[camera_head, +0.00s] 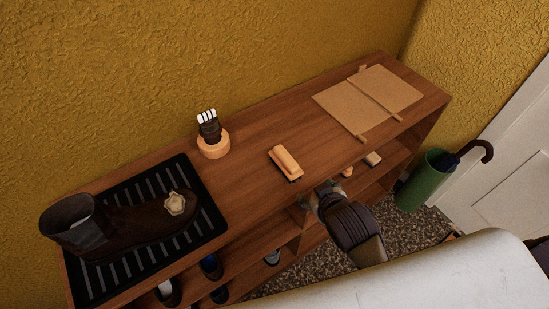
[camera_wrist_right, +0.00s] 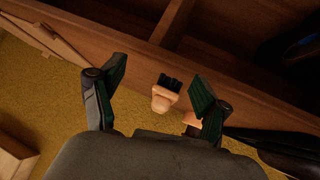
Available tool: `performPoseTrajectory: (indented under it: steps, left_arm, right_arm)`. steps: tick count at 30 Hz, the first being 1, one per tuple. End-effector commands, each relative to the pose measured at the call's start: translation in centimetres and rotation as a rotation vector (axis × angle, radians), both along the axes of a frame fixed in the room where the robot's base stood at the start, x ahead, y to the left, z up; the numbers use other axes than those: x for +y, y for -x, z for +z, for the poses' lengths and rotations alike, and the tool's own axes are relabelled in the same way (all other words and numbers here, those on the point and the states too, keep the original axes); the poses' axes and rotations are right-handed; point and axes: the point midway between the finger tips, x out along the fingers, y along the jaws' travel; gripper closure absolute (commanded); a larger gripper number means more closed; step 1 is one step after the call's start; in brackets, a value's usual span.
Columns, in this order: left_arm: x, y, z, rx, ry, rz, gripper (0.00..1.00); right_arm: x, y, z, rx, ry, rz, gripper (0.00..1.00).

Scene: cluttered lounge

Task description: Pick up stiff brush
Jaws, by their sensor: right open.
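The stiff brush (camera_head: 285,162), a pale wooden block with dark bristles beneath, lies on top of the wooden shelf unit near its front edge. In the right wrist view the brush (camera_wrist_right: 164,98) shows between the spread fingers, beyond their tips, its dark bristles visible. My right gripper (camera_head: 322,190) is at the unit's front edge, just right of and nearer than the brush, not touching it. Its fingers (camera_wrist_right: 158,92) are apart with nothing between them. My left gripper is in neither view.
A dark boot (camera_head: 130,226) stands on a ribbed black tray (camera_head: 88,283) at left. A round wooden holder (camera_head: 213,150) with a dark, white-tipped item stands behind the brush. Flat cardboard (camera_head: 370,95) lies at right. A green umbrella stand (camera_head: 422,184) is beside the unit.

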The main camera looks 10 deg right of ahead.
Motion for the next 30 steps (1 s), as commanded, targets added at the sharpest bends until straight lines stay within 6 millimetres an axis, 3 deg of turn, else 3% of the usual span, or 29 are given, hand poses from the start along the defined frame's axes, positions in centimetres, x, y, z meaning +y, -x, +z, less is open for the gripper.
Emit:
performPoseTrajectory:
  steps: [1,5,11,14,16,18,20,23,25,28,30]
  left_arm:
    - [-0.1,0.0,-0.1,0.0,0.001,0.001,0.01]
    - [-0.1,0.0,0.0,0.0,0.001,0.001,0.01]
    - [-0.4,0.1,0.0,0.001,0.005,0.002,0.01]
    - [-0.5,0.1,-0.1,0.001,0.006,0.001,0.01]
    - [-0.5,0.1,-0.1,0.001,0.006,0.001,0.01]
    - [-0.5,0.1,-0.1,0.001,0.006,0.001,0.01]
    - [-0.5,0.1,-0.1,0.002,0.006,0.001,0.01]
    - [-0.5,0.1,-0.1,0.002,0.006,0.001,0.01]
    - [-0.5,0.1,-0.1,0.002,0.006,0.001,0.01]
    - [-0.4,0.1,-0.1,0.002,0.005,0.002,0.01]
    - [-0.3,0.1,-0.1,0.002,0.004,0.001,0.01]
  right_arm:
    - [0.3,-1.4,1.7,-0.07,0.012,0.012,0.25]
    - [1.4,-5.4,5.6,-0.267,0.047,0.06,0.25]
    - [5.0,-10.7,14.0,-0.645,0.118,0.199,0.25]
    - [8.5,-12.5,19.9,-0.897,0.171,0.332,0.25]
    - [12.1,-12.6,24.3,-1.101,0.219,0.473,0.25]
    - [16.4,-11.5,28.1,-1.311,0.283,0.67,0.25]
    - [20.2,-9.6,30.0,-1.47,0.348,0.873,0.25]
    - [25.4,-6.0,29.8,-1.649,0.476,1.266,0.25]
    - [27.5,-3.9,27.3,-1.691,0.584,1.577,0.25]
    - [27.4,-2.8,22.0,-1.596,0.766,2.043,0.25]
    - [25.0,-3.5,18.0,-1.406,0.899,2.355,0.25]
